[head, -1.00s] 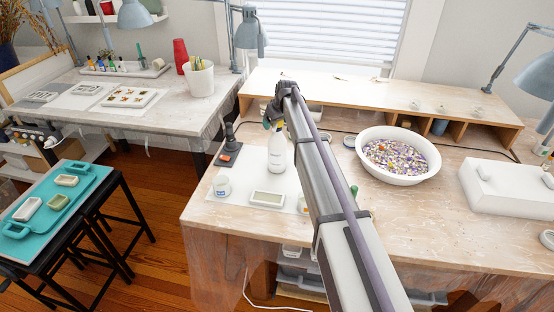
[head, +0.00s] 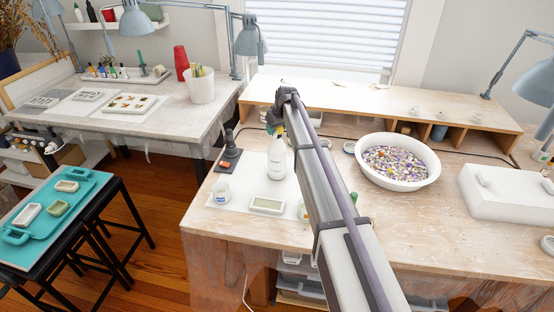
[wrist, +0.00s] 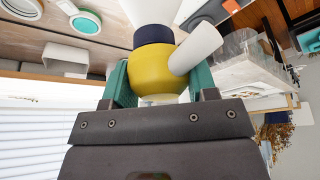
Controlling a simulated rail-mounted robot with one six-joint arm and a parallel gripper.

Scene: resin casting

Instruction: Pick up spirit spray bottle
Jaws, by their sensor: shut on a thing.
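The spirit spray bottle (head: 277,162) is white and upright over the white mat on the right-hand workbench. Its top shows in the wrist view as a yellow rounded head (wrist: 152,66) with a dark blue band and a white nozzle. My gripper (wrist: 160,78) has its green fingers on both sides of the yellow head and is shut on it. In the head view my gripper (head: 274,124) is at the bottle's top, partly hidden by my arm. I cannot tell whether the bottle's base touches the mat.
A white jar (head: 221,191) and a shallow rectangular dish (head: 267,205) are on the mat (head: 238,204) in front of the bottle. A dark stand (head: 229,154) is left of it. A white bowl of coloured bits (head: 432,172) is to the right. A wooden shelf (head: 350,99) runs behind.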

